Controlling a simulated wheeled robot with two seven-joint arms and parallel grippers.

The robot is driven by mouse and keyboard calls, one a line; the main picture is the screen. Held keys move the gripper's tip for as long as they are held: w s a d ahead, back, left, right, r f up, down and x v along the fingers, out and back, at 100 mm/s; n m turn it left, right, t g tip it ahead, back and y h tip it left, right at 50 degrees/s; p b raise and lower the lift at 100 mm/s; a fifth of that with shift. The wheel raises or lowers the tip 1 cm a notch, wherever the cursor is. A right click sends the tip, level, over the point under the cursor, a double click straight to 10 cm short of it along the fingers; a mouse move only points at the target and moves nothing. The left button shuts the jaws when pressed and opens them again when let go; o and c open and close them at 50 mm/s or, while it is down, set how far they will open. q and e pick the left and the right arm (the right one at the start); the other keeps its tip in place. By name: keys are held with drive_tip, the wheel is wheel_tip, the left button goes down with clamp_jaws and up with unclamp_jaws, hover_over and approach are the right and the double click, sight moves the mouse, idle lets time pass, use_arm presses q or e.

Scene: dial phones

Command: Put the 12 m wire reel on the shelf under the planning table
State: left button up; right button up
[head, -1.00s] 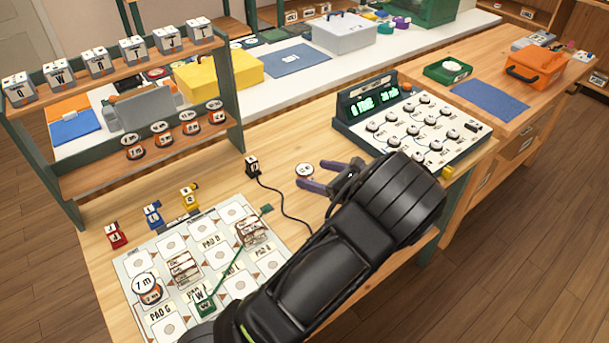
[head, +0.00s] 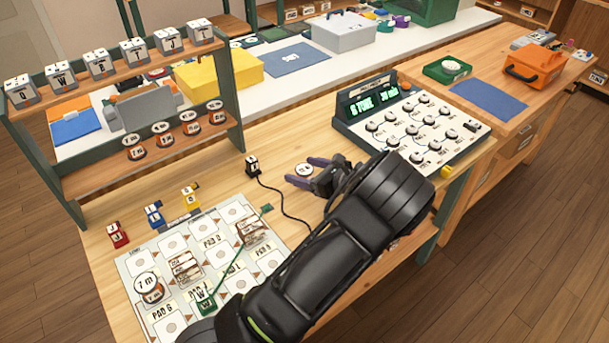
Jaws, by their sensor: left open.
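A small round reel (head: 304,170) with a white top lies on the planning table (head: 290,130); its label is too small to read. My left gripper (head: 303,171) is open, with its purple fingers on either side of this reel; I cannot tell whether they touch it. A larger reel (head: 148,288) marked 7 m stands on the pad board. Several more reels (head: 190,123) sit on the lower tier of the rack. My left arm covers much of the table's front side, and the shelf under the table is largely hidden. My right gripper is not in view.
A black plug block (head: 253,165) with a cable stands left of the reel. The dial console (head: 415,125) stands behind and right of my gripper. The pad board (head: 125,265) fills the table's left front. Bare wood lies between rack and console.

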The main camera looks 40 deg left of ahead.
sight(304, 169)
use_arm(q)
drive_tip(key=shift+c, duration=0.3)
clamp_jaws()
idle(0.5)
drive_tip(key=shift+r, duration=0.15)
wheel_tip(304, 169, up, 10)
drive_tip(key=shift+f+b, duration=0.1)
drive_tip(key=shift+b, duration=0.2)
idle(0.6)
